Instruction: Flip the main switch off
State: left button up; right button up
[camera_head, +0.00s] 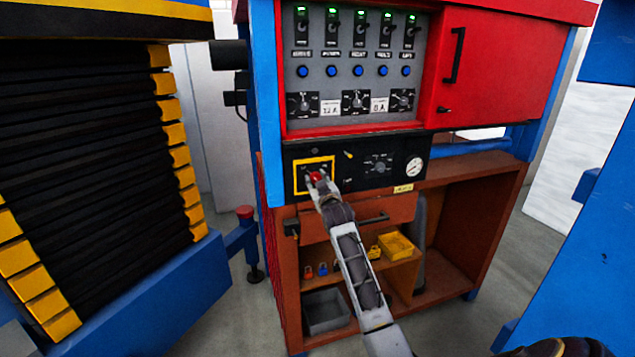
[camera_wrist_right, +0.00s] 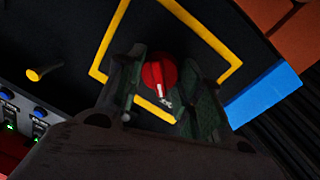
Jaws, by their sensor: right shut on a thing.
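The main switch is a red rotary knob (camera_head: 317,177) inside a yellow square outline on the black lower panel (camera_head: 400,158). In the right wrist view the red knob (camera_wrist_right: 159,74) shows a white pointer line, and it sits between the two fingers. My right gripper (camera_head: 316,180) is at the knob, its fingers on either side and shut on it. In the right wrist view the fingers (camera_wrist_right: 160,90) partly cover the yellow outline (camera_wrist_right: 205,32). My left gripper is not in view.
Above is a grey panel (camera_head: 340,95) with several green-lit switches, blue buttons and dials. A red cabinet door (camera_head: 500,65) is at its right. Below are a drawer (camera_head: 400,210), shelves with padlocks, a yellow bin (camera_head: 396,245) and a grey bin (camera_head: 325,312). A black-and-yellow stack (camera_head: 90,150) stands at left.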

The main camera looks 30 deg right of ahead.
jog(key=o, duration=1.1)
jog(key=shift+c, duration=0.2)
jog(key=shift+s, duration=0.1)
jog(key=v, duration=1.1)
jog(key=shift+s+a, duration=0.2)
jog(key=shift+s, duration=0.15)
